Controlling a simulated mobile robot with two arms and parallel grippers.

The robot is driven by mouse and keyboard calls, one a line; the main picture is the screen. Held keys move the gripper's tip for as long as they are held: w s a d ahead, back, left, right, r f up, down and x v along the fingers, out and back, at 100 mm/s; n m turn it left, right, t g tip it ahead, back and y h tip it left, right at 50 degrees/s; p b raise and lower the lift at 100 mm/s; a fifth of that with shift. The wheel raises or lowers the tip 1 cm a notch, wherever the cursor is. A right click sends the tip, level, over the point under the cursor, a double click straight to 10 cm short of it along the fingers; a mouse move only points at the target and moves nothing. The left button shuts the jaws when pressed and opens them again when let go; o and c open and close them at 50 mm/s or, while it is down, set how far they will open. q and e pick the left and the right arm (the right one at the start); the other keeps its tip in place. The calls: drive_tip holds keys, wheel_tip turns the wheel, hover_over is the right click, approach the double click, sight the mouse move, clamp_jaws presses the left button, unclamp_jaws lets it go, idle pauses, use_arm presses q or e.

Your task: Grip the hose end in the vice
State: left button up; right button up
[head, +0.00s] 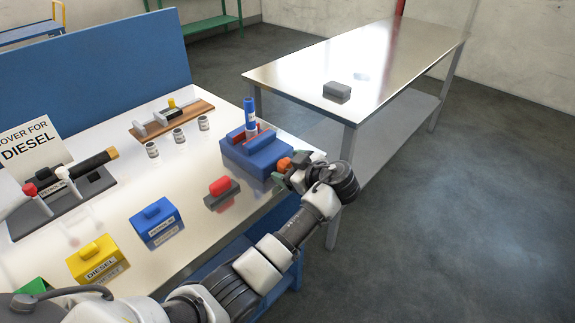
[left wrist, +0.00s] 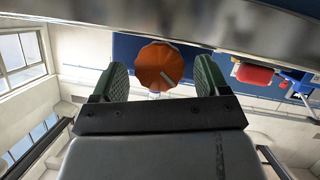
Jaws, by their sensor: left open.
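A blue vice-like block (head: 256,157) with red jaw pieces stands at the right end of the bench. A blue upright cylinder (head: 250,115) with a white band stands between the red pieces, and I take it for the hose end. An orange knob (head: 284,164) is on the block's near right side. My left gripper (head: 290,174) is at this knob, with its jaws open. In the left wrist view the faceted orange knob (left wrist: 158,62) lies between the two green fingertips, with gaps on both sides. My right gripper is not in view.
On the shiny bench (head: 120,218) are a red-handled grey block (head: 221,193), a blue box (head: 156,222), a yellow box (head: 97,259) and several small jars (head: 179,135). A steel table (head: 395,55) with a grey block (head: 337,91) stands behind. The floor at right is clear.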

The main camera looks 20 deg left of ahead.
use_arm(q)
drive_tip(key=c, duration=0.9)
drive_tip(key=m+g, duration=0.2)
drive_tip(key=m+y, duration=0.1)
drive_tip(key=shift+w+m+g, duration=0.25)
drive_tip(key=shift+m+g, duration=0.15)
drive_tip(key=o, duration=0.9)
